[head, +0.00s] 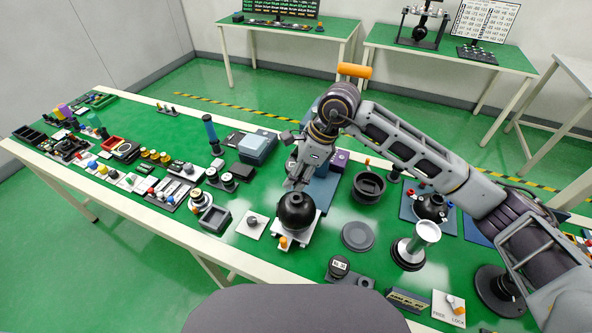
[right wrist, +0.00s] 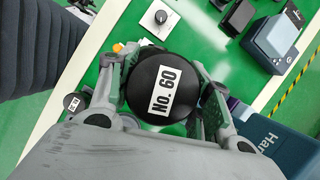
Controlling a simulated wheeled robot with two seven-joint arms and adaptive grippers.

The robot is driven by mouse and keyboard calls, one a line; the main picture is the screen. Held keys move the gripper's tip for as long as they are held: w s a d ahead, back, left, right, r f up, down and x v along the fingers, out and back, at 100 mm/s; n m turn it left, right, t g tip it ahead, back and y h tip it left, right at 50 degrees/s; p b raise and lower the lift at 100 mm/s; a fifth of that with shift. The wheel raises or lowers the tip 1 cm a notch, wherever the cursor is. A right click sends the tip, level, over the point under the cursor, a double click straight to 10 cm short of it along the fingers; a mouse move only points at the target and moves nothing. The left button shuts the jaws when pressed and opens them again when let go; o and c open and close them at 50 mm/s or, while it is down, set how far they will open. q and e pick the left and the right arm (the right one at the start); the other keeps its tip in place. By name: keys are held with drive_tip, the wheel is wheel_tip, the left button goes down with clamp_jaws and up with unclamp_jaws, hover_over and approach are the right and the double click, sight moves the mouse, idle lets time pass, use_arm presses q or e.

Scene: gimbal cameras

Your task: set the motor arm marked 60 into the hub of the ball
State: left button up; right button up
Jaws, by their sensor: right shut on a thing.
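The ball (head: 296,211) is black and sits on a small white stand (head: 284,240) near the middle of the green table. My right gripper (head: 293,184) points down right above the ball, close to its top. In the right wrist view my right gripper (right wrist: 160,98) is shut around a round black piece labelled "No. 60", the motor arm (right wrist: 178,72), with a finger on each side. Its lower part and the hub are hidden, so I cannot tell whether it is inside the hub. My left gripper is not in view.
A white plate with a knob (head: 252,222) lies left of the stand. A flat grey disc (head: 357,236), a black bowl (head: 368,187) and a silver-topped post (head: 417,240) stand to the right. A labelled black cap (head: 339,266) is in front. Many small parts crowd the left.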

sight(296, 182)
drive_tip(key=shift+f+b, duration=0.3)
drive_tip(key=shift+f, duration=1.35)
use_arm(q)
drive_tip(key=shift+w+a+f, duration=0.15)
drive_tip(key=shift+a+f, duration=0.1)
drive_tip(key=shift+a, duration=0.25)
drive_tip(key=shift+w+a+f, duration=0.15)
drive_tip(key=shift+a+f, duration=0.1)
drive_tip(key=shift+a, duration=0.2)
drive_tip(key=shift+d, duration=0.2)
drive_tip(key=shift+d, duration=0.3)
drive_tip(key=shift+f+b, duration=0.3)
drive_tip(key=shift+b, duration=0.15)
use_arm(e)
drive_tip(key=shift+f, duration=0.25)
